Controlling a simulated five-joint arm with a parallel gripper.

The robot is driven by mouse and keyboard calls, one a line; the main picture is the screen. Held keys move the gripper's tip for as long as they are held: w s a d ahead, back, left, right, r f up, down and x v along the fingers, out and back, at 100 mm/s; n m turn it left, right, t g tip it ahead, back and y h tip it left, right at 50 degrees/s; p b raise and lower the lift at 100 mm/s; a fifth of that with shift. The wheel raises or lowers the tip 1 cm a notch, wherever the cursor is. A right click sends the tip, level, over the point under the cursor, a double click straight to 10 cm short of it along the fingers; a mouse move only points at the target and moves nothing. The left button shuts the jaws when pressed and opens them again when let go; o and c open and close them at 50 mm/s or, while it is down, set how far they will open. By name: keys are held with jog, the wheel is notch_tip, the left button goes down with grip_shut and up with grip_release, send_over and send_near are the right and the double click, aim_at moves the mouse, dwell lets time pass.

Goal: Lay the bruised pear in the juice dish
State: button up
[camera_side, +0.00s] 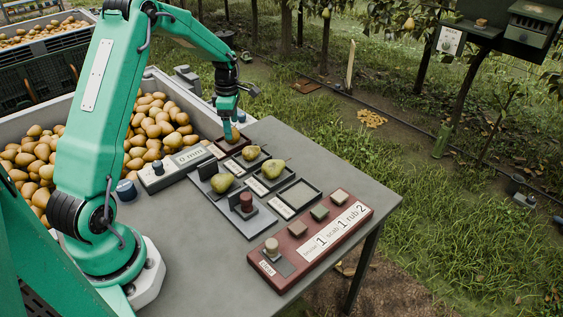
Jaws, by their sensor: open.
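Three green-yellow pears show on the grey table: one on the grey gauge plate (222,182), one in a dark dish at the back (251,152), and one in the dish in front of it (272,168). I cannot tell which is bruised. A square dark dish (300,193) nearest the front of the row is empty. The dishes have small white labels too small to read, so I cannot tell which is the juice dish. My gripper (230,136) points down over the back end of the row, left of the pears, open; its fingertips are small and partly unclear.
A red panel (310,240) with several knobs and number cards lies along the table's front right. A grey scale with a display (178,167) stands at left. A bin of potato-like brown fruit (150,125) borders the table. The table's right side (350,180) is clear.

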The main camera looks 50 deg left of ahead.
notch_tip(320, 180, up, 10)
dwell(0.5)
jog(key=shift+d, duration=0.1)
dwell(0.4)
jog(key=s+d+r+m+t, duration=0.1)
jog(key=s+d+r+m, duration=0.35)
jog(key=d+m, duration=0.25)
jog(key=s+d+r+m+t, duration=0.2)
jog(key=s+d+r+m, duration=0.2)
jog(key=d+r+m, duration=0.3)
jog(key=s+d+m+t, duration=0.1)
jog(key=s+d+m, duration=0.4)
jog(key=s+m, duration=0.1)
jog(key=s+d+f+m+t, duration=0.1)
jog(key=s+d+m, duration=0.3)
jog(key=s+m, duration=0.3)
jog(key=shift+s+d+f+t, duration=0.25)
jog(key=shift+s+d+t, duration=0.1)
jog(key=shift+s, duration=0.25)
